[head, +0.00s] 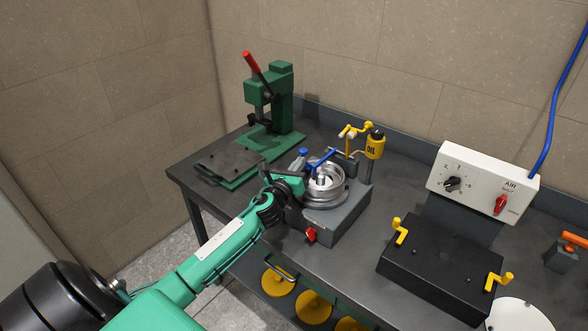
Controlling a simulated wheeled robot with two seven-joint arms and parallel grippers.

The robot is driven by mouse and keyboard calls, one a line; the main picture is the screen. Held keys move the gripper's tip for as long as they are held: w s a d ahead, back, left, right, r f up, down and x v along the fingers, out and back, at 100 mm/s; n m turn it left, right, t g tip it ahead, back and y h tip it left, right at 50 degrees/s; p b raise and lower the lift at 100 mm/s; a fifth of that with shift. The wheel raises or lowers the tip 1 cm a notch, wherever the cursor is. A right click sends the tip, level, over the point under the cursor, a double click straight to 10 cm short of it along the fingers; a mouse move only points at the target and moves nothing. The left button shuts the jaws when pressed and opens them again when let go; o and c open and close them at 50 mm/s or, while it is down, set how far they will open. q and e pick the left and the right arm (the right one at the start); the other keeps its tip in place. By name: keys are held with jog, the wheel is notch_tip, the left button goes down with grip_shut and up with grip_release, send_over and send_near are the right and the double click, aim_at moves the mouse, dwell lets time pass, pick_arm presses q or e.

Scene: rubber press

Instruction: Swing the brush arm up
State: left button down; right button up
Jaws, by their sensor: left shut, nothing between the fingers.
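A grey fixture (345,222) with a round metal ring (326,193) stands on the bench. A blue arm (323,160) lies across the back of the ring, and a blue knob (303,152) is at its left. A yellow arm (352,130) on a post stands behind the ring, beside the yellow oil cup (375,147). I cannot tell for certain which of these is the brush arm. My left gripper (292,186) is shut and empty at the left side of the fixture, close to the ring. Its fingertips are small and dark, so contact is unclear. My right gripper is not in view.
A green press (271,97) with a red lever stands at the back left. A black box (440,265) with yellow handles and a white air panel (482,180) stand to the right. A red knob (310,235) is on the fixture's front. Yellow discs (312,306) hang below the bench.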

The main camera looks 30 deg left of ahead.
pick_arm(q)
jog(key=shift+w+r, duration=0.1)
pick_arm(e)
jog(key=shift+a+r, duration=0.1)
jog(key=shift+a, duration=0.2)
